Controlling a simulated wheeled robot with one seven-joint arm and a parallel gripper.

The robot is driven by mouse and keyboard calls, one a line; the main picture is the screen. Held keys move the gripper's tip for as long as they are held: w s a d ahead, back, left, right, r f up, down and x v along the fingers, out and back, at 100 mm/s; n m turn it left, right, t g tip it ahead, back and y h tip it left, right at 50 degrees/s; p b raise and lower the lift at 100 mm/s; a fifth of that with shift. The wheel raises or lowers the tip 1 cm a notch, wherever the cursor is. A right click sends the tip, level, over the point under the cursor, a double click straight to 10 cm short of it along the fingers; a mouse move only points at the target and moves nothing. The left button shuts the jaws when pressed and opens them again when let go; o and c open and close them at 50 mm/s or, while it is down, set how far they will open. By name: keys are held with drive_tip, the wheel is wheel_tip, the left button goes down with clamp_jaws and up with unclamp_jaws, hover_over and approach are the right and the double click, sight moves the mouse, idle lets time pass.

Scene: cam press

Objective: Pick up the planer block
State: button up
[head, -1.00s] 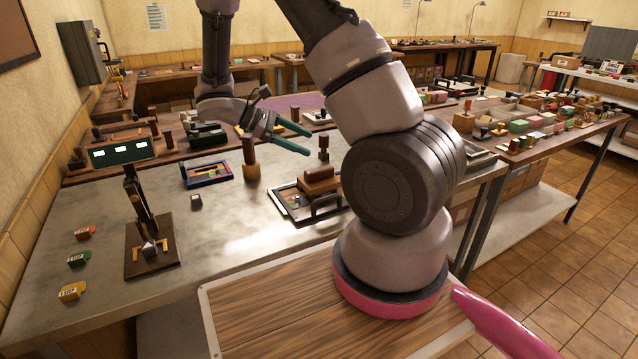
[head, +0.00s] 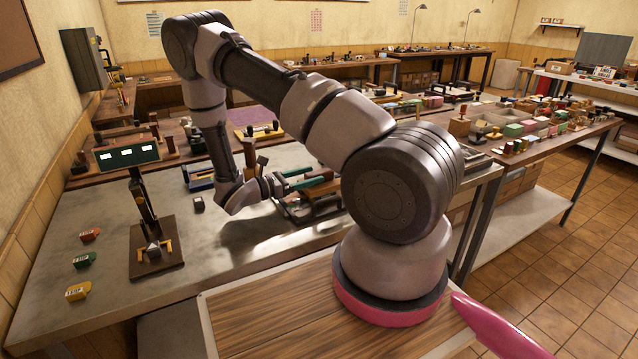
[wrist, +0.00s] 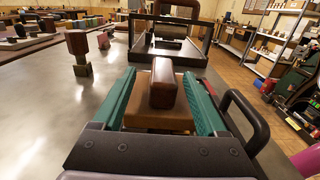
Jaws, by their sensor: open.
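The planer block (wrist: 163,84) is a brown block with a rounded, darker upright grip on a wider tan base. In the wrist view it sits between the two green fingers of my gripper (wrist: 161,78). The fingers are spread, with one on each side of it, and a gap shows beside the grip. I cannot tell whether they touch the base.
A black curved handle (wrist: 246,112) stands close to the right finger. A dark frame with a roller (wrist: 170,46) lies beyond the fingertips. A wooden stamp with a brown knob (wrist: 78,55) stands to the left.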

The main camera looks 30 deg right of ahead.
sight(325, 173)
drive_tip(key=d, duration=0.5)
drive_tip(key=shift+s+d+f, duration=0.1)
drive_tip(key=shift+d+f, duration=0.1)
clamp_jaws()
